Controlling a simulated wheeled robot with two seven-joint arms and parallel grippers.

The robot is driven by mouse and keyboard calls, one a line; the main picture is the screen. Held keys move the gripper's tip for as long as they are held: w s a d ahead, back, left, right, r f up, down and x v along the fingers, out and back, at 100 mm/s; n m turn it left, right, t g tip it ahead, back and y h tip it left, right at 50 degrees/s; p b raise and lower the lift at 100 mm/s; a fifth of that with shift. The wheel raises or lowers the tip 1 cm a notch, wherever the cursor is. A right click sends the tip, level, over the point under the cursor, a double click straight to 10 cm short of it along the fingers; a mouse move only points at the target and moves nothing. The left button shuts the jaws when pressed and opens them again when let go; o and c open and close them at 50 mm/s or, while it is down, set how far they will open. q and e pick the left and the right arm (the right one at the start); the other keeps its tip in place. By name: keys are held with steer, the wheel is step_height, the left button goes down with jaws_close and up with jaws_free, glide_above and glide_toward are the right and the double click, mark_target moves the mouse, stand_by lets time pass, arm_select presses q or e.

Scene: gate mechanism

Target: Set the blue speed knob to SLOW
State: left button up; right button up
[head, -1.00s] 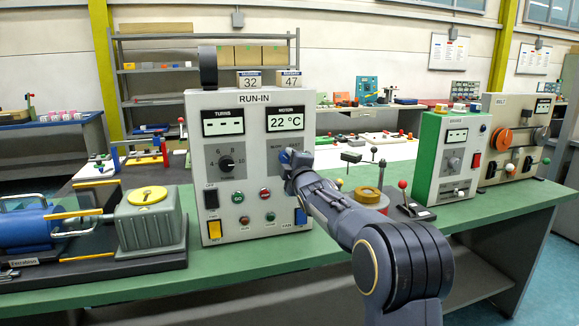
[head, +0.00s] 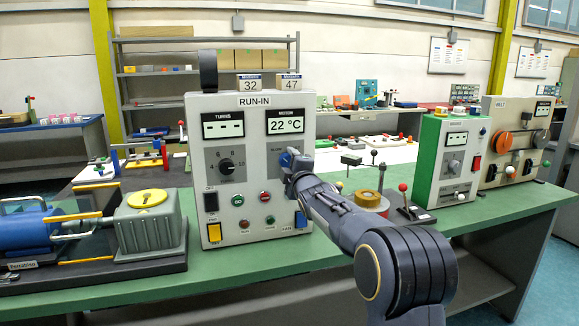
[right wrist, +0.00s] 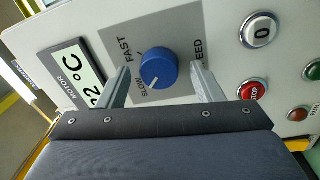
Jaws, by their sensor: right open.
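The blue speed knob (right wrist: 158,68) sits on a grey plate on the RUN-IN panel, with FAST and SLOW printed beside it. Its pale pointer mark faces the SLOW label. In the head view the knob (head: 286,158) is partly hidden by my right gripper (head: 291,165). In the right wrist view my right gripper (right wrist: 160,77) is open, with one finger on each side of the knob and a visible gap on both sides. My left gripper is not in view.
The panel (head: 250,190) also carries a black turns dial (head: 226,165), a green button (head: 238,199), a red stop button (right wrist: 251,91) and a yellow switch (head: 214,232). A motor and gearbox (head: 147,222) stand to the left. A green-sided box (head: 430,160) stands to the right.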

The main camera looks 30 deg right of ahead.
steer(key=b+v, duration=0.1)
steer(key=v, duration=0.6)
steer(key=shift+s+b, duration=0.25)
steer(key=shift+b, duration=0.15)
steer(key=s+a+f+m+g+y, duration=0.2)
steer(key=s+f+m, duration=0.2)
steer(key=s+f, duration=0.15)
steer(key=s+a+f+m+g+y, duration=0.1)
steer(key=s+a+f+m+g, duration=0.15)
steer(key=s+f+m, duration=0.35)
steer(key=s+a+f+m+g+y, duration=0.25)
steer(key=s+a+f, duration=0.2)
steer(key=s, duration=0.45)
steer(key=s+a+f+m+g+y, duration=0.1)
steer(key=s+a+f+g, duration=0.25)
steer(key=s+a, duration=0.4)
steer(key=s+a+f+m+g+y, duration=0.2)
steer(key=s+a+f, duration=0.25)
steer(key=s, duration=0.65)
step_height(320, 180, up, 12)
steer(key=p, duration=1.3)
steer(key=shift+w+d+r+n, duration=0.15)
steer(key=shift+d+r+n, duration=0.1)
steer(key=shift+n, duration=0.1)
